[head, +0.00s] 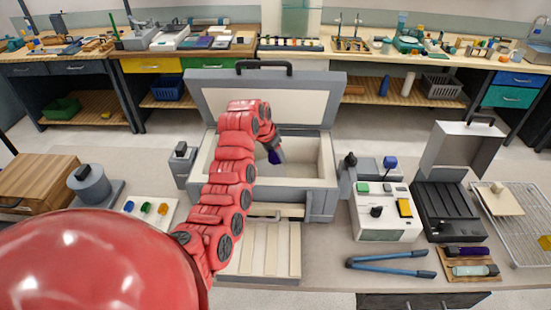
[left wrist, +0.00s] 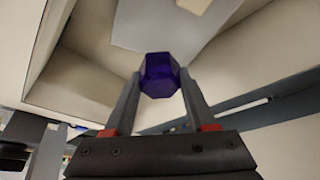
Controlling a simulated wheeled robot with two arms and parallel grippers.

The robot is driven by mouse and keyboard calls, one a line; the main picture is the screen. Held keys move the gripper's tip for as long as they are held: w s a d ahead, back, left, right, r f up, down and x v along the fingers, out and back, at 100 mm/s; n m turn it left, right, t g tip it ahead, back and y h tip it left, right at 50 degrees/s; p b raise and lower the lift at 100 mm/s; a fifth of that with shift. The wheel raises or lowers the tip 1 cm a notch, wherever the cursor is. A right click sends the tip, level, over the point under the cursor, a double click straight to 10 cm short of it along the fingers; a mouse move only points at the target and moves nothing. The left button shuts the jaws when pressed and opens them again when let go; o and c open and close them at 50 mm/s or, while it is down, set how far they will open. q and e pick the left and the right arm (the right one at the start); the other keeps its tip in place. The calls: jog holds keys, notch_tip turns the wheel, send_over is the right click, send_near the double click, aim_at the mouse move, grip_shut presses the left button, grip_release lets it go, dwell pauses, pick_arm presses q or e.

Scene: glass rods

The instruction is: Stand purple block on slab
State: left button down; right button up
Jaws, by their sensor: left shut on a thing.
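My left gripper (head: 273,148) reaches into the open grey chest with cream inner walls (head: 312,158). It is shut on the purple block (head: 277,156), which shows as a small dark shape below the fingers. In the left wrist view the purple block (left wrist: 160,75) is a faceted, glossy piece between the two fingertips of the gripper (left wrist: 160,84). Beyond it lies a flat pale grey surface (left wrist: 150,32), possibly the slab, with the block apart from it or touching, I cannot tell. My right gripper is not in view.
The chest's lid (head: 325,100) stands open behind. A slatted wooden rack (head: 270,262) lies in front. To the right are a white control box (head: 385,228), blue-handled tongs (head: 390,262) and a wooden tray (head: 462,255) bearing a purple-ended piece and a pale cylinder.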

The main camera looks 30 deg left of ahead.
aim_at(275, 162)
pick_arm(q)
notch_tip(275, 162, down, 3)
jog(key=shift+w+f+p, duration=0.15)
jog(key=shift+f+p, duration=0.05)
jog(key=shift+p, duration=0.6)
jog(key=shift+f, duration=0.45)
jog(key=c, duration=0.7)
grip_release()
jog(key=shift+f+b, duration=0.15)
jog(key=shift+b, duration=0.15)
jog(key=o, duration=0.5)
